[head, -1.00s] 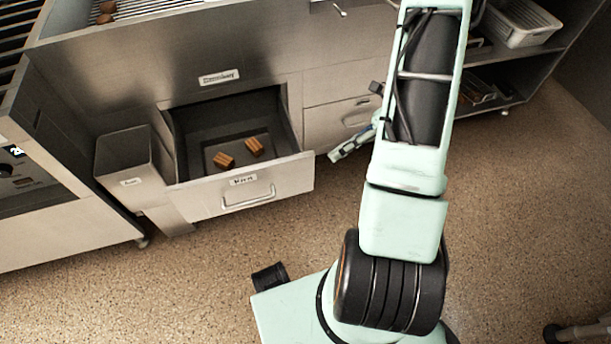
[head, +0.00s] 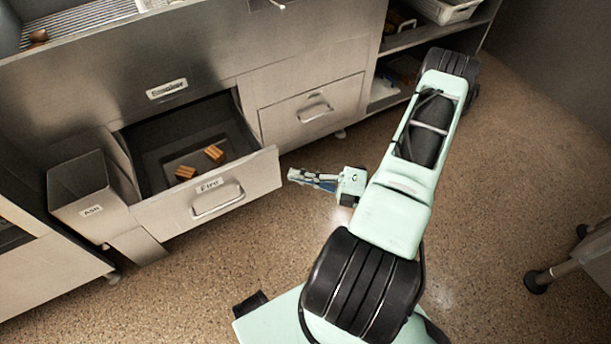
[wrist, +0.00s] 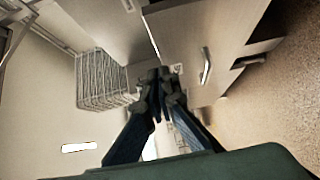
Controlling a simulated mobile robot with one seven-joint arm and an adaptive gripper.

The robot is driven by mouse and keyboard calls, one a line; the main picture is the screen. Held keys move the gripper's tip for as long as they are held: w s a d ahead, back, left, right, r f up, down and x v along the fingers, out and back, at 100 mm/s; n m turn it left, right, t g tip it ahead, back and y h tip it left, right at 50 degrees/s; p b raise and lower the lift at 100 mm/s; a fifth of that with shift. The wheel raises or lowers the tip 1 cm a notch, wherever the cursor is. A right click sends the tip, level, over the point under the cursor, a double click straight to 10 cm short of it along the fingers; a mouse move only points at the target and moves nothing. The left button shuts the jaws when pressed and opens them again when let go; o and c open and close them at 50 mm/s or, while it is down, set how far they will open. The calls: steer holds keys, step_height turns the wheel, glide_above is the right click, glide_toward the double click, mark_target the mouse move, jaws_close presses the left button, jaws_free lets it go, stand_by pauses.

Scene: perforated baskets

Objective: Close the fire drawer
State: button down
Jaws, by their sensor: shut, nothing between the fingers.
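The fire drawer (head: 158,222), labelled "Fire", is pulled open from the metal cabinet in the head view. Its front has a bar handle (head: 218,200), and two brown blocks (head: 199,162) lie inside. My gripper (head: 291,174) is just right of the drawer front's right end, low over the floor, and looks apart from it. Its fingers point left, toward the drawer. In the wrist view the gripper (wrist: 157,78) is shut and empty, with its fingertips together. The drawer is hard to make out in that tilted view.
A metal bin labelled "Ash" (head: 85,190) stands left of the drawer. A shut drawer (head: 312,113) is to its right, then open shelves with a white basket (head: 446,10). The speckled floor (head: 190,285) in front is clear. A stool or table leg (head: 562,268) stands at far right.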

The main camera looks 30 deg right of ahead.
mark_target(259, 157)
steer(key=w+a, duration=0.1)
steer(key=w, duration=0.1)
steer(key=w+a+b, duration=0.1)
steer(key=w, duration=0.1)
steer(key=w+a, duration=0.1)
steer(key=w, duration=0.2)
steer(key=shift+w+a+b, duration=0.1)
steer(key=shift+a+b, duration=0.2)
steer(key=shift+a, duration=0.1)
steer(key=shift+w, duration=0.25)
steer(key=shift+w, duration=0.15)
